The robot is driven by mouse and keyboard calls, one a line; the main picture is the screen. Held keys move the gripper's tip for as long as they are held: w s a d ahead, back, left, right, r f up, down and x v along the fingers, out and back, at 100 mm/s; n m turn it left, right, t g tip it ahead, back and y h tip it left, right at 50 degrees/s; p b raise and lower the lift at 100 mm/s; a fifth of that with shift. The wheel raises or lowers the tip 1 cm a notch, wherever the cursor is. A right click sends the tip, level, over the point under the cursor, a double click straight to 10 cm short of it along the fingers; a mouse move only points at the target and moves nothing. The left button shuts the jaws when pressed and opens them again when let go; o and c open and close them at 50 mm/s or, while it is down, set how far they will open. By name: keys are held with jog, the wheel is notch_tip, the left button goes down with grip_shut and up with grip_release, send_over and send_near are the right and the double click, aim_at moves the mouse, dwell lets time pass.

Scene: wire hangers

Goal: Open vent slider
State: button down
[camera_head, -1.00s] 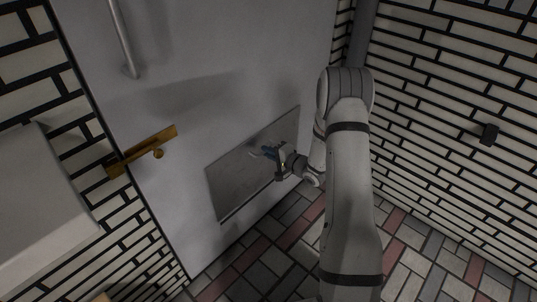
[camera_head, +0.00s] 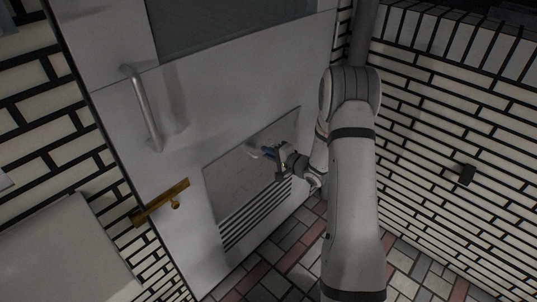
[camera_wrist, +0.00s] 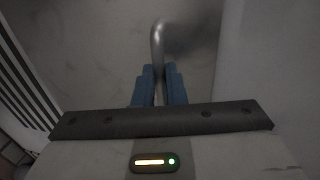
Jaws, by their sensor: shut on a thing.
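The vent slider is a grey metal plate (camera_head: 240,176) low on the white door, with dark horizontal vent slots (camera_head: 256,214) showing below its lower edge. The slots also show at the left of the wrist view (camera_wrist: 24,80). My gripper (camera_head: 268,154) is at the right part of the plate. In the wrist view its blue fingers (camera_wrist: 158,84) are shut on the bent metal handle (camera_wrist: 158,40) of the slider, one finger on each side. The handle is mostly hidden behind the gripper in the head view.
The white door has a vertical bar handle (camera_head: 148,112) and a brass latch (camera_head: 162,203) at its left edge. Brick walls flank it, with a small dark fixture (camera_head: 465,174) on the right wall. The tiled floor (camera_head: 283,258) is below.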

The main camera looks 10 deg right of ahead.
jog(key=shift+w+d+r, duration=0.1)
jog(key=shift+d+r, duration=0.05)
jog(key=shift+r, duration=0.05)
jog(key=c, duration=1.5)
grip_release()
jog(key=shift+f, duration=0.1)
jog(key=v, duration=0.7)
jog(key=shift+s+p, duration=0.35)
jog(key=shift+s, duration=0.05)
jog(key=shift+d, duration=0.15)
